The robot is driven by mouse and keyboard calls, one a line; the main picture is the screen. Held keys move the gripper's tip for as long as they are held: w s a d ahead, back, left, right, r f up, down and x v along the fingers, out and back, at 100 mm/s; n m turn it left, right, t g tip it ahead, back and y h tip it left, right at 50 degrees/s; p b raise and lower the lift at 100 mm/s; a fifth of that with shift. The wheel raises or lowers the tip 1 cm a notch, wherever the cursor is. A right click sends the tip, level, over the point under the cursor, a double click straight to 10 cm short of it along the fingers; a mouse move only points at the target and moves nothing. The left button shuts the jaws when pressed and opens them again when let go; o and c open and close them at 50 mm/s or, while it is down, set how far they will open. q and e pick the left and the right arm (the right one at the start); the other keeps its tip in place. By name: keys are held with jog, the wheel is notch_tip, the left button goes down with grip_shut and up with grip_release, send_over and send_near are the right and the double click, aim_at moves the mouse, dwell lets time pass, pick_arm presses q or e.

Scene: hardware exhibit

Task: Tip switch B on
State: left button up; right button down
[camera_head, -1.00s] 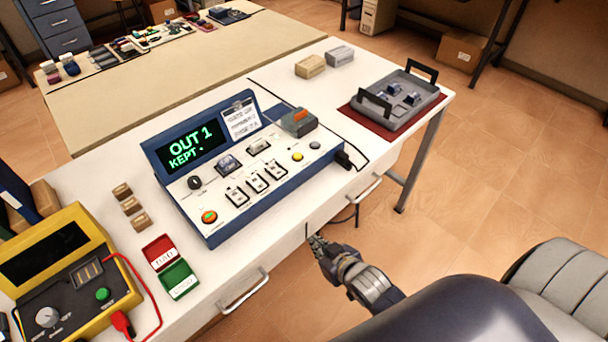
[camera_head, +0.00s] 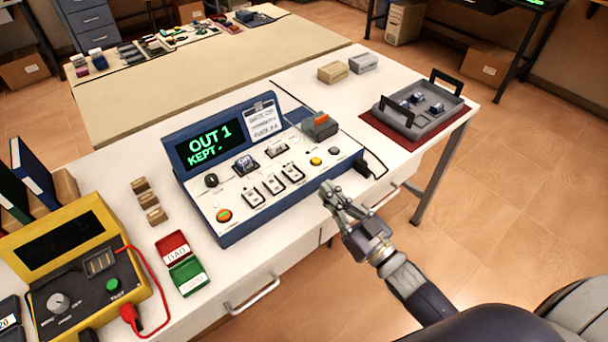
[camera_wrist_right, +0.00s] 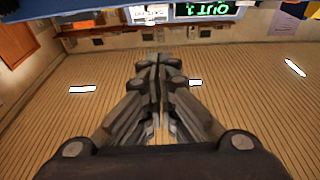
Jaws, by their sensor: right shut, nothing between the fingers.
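The blue-framed switch console (camera_head: 232,232) stands on the white table, and its screen (camera_head: 210,142) reads "OUT 1 KEPT". Three white-plated switches sit in a slanting row on its front: the left one (camera_head: 253,196), the middle one (camera_head: 273,184) and the right one (camera_head: 292,173). Their letters are too small to read, so I cannot tell which is B. My right gripper (camera_head: 328,190) is shut and empty, in front of the console's right end, apart from the switches. In the wrist view its fingers (camera_wrist_right: 157,65) are together. My left gripper is out of view.
The console also carries an orange-lit button (camera_head: 224,215), a yellow button (camera_head: 316,161) and a black knob (camera_head: 211,180). A yellow tester (camera_head: 88,240) with a red lead stands at left. A grey tray (camera_head: 432,122) sits at right on a red mat.

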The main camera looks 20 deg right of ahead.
jog(key=shift+r, duration=0.15)
notch_tip(320, 180, up, 2)
jog(key=p, duration=0.2)
send_over(304, 185)
jog(key=shift+w+r, duration=0.15)
jog(key=shift+w, duration=0.05)
notch_tip(304, 185, down, 3)
jog(key=shift+r, duration=0.15)
jog(key=shift+s+f, duration=0.15)
jog(key=shift+f, duration=0.6)
